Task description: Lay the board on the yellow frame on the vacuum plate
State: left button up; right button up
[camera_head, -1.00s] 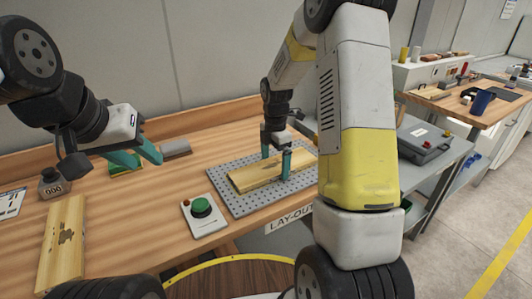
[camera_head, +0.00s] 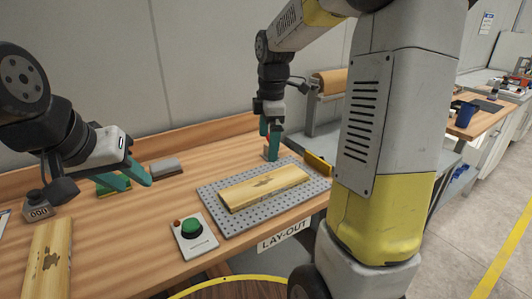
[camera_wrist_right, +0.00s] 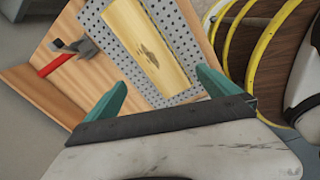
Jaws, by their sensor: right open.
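A pale wooden board (camera_head: 262,187) with a dark knot mark lies flat on the grey perforated vacuum plate (camera_head: 222,222). The right wrist view also shows this board (camera_wrist_right: 148,45) on the plate (camera_wrist_right: 107,40). I cannot make out a yellow frame beneath it; the board may cover it. My right gripper (camera_head: 271,153) is open and empty, above the plate's back edge and clear of the board. Its teal fingers spread wide in the wrist view. My left gripper (camera_head: 140,186) hangs empty over the table's left part, its fingers apart.
A second board (camera_head: 48,262) lies at the left. A box with a green button (camera_head: 193,236) stands left of the plate. A grey block (camera_head: 166,167) and a counter marked 000 (camera_head: 37,207) sit behind. A red-handled tool (camera_wrist_right: 60,64) lies beyond the plate.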

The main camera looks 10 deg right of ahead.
jog(key=s+a+r+m+t+y, duration=0.1)
jog(key=s+r+m+t, duration=0.1)
jog(key=s+m, duration=0.6)
jog(key=s+a+r+m+t, duration=0.1)
jog(key=s+r+m+t, duration=0.2)
jog(key=s+m, duration=0.6)
jog(key=s, duration=0.3)
jog(key=shift+r+y, duration=0.35)
jog(key=shift+y, duration=0.05)
dwell(0.4)
